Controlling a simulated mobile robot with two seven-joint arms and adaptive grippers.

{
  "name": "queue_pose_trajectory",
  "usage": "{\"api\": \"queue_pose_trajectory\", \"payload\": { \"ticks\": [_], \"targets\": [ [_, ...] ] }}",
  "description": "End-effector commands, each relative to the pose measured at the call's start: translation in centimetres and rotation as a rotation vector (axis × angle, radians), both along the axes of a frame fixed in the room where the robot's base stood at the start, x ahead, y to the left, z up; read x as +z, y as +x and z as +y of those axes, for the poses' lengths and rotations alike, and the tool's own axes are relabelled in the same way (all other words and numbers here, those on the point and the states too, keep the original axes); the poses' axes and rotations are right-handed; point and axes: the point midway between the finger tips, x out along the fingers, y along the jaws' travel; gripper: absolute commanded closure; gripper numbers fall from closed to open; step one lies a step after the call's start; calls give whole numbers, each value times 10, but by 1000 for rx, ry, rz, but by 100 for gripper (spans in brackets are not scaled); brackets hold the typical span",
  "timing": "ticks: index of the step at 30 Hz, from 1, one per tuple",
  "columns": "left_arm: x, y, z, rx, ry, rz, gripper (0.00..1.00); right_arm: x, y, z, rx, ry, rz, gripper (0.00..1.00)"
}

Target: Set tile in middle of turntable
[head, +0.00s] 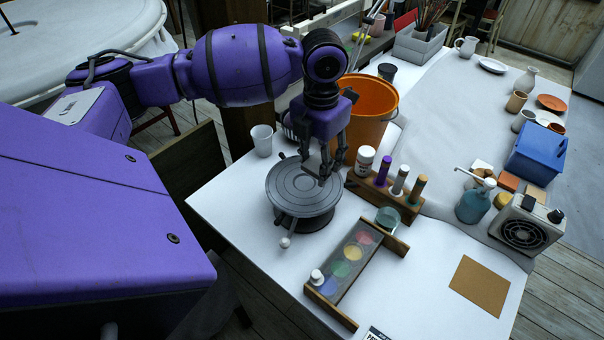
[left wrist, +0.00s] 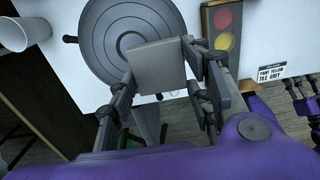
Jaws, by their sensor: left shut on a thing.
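The grey turntable (head: 292,192) with ring grooves stands near the table's left edge; it also shows in the left wrist view (left wrist: 103,42). My left gripper (head: 329,168) points down over the right part of its disc. In the left wrist view my left gripper (left wrist: 158,62) is shut on a flat grey square tile (left wrist: 157,68), which covers part of the disc.
An orange bucket (head: 376,98) stands just behind my left gripper. A white cup (head: 262,140) is left of the turntable. A wooden rack of bottles (head: 352,186) and a paint palette (head: 325,262) stand close on the right. A brown square board (head: 479,286) lies front right.

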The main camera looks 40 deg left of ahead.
Motion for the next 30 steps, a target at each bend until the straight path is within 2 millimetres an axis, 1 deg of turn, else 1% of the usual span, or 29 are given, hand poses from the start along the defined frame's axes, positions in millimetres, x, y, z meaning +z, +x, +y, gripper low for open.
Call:
{"api": "queue_pose_trajectory", "payload": {
  "ticks": [1, 3, 6, 9, 14, 16, 19, 22, 30],
  "targets": [
    [-10, 1, 10, 4, 0, 4, 82, 0, -1, 0, 1, 1, 1, 60],
    [-24, 3, 20, 3, 0, 4, 82, -1, -1, 1, 1, 1, 2, 60],
    [-38, 6, 31, 3, -1, 2, 82, -1, -1, 1, 1, 1, 3, 60],
    [-46, 8, 38, 2, -1, 0, 82, -1, -1, 1, 1, 1, 4, 60],
    [-54, 10, 43, 1, -1, 0, 82, -1, -1, 1, 1, 1, 3, 60],
    [-60, 10, 49, 3, 0, 2, 82, -1, -1, 1, 1, 1, 3, 60],
    [-76, 10, 48, 1, -3, 2, 82, -1, -2, 0, 1, 0, 4, 60],
    [-88, 11, 48, 0, -1, 0, 82, -2, -2, 0, 1, 0, 4, 60],
    [-89, 11, 48, 0, -1, -2, 82, -1, -2, 0, 1, -1, 3, 60]
  ]
}}
